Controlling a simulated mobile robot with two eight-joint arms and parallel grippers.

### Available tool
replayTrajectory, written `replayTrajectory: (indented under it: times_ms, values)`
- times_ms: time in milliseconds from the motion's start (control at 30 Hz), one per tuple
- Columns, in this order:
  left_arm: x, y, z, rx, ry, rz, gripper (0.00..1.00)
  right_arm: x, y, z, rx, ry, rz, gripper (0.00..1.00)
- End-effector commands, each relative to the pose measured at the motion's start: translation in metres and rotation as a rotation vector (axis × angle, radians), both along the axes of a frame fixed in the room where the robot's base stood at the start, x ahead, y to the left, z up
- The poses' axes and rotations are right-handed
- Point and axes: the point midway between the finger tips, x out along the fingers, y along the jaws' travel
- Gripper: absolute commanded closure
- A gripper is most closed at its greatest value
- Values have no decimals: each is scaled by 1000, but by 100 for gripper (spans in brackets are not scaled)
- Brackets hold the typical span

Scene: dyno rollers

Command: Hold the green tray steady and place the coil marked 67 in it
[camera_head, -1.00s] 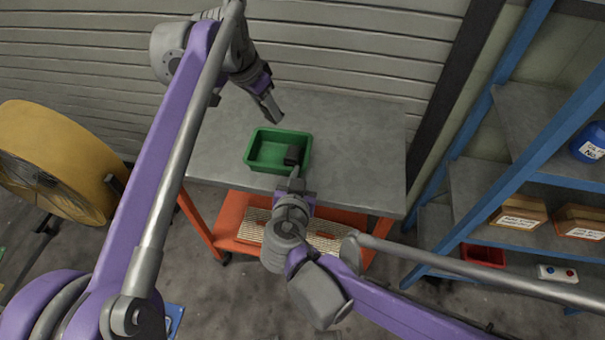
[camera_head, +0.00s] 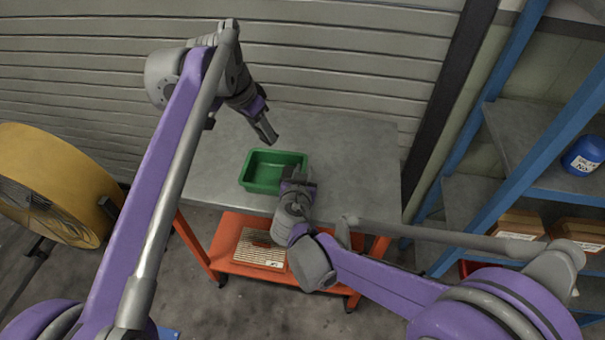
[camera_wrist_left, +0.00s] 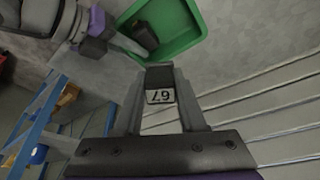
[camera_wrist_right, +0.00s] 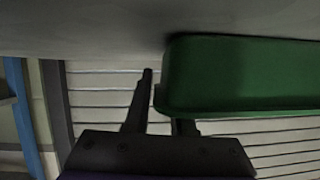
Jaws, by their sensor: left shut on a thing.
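The green tray (camera_head: 262,185) stands on the grey table; it also shows in the left wrist view (camera_wrist_left: 186,42) and from low down in the right wrist view (camera_wrist_right: 240,75). My left gripper (camera_head: 272,140) is shut on the coil marked 67 (camera_wrist_left: 159,85), a dark block whose label reads upside down in the left wrist view. It is above the table, just behind the tray. My right gripper (camera_wrist_right: 165,95) is at the tray's near right corner, fingers apart. One finger is clear of the tray; the other's tip is hidden by it. A dark block (camera_wrist_left: 145,37) shows in the tray.
The grey table (camera_head: 350,165) is bare right of the tray. An orange lower shelf (camera_head: 225,262) is beneath it. A blue-framed rack (camera_head: 560,110) stands right, a yellow fan (camera_head: 50,160) left, and a slatted wall (camera_head: 330,60) behind.

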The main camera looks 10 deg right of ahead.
Motion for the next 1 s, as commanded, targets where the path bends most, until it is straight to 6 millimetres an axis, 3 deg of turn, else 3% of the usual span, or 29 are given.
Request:
replayTrajectory:
  times_ms: [133, 267, 667, 767, 1000]
  values:
    - [0, 0, 0, 0, 0, 0, 100, 0, 0, 0, 0, 0, 0, 77]
    - [0, 0, 0, 0, 0, 0, 100, 0, 0, 0, 0, 0, 0, 100]
    - [2, -1, -2, 11, 8, -39, 100, 0, 0, 0, -1, 0, 0, 100]
    - [5, -3, -6, 41, 32, -154, 100, 0, 0, 0, -1, 0, 0, 100]
    - [11, -10, -24, 201, 90, -649, 100, 0, 0, 0, -1, 0, -1, 100]
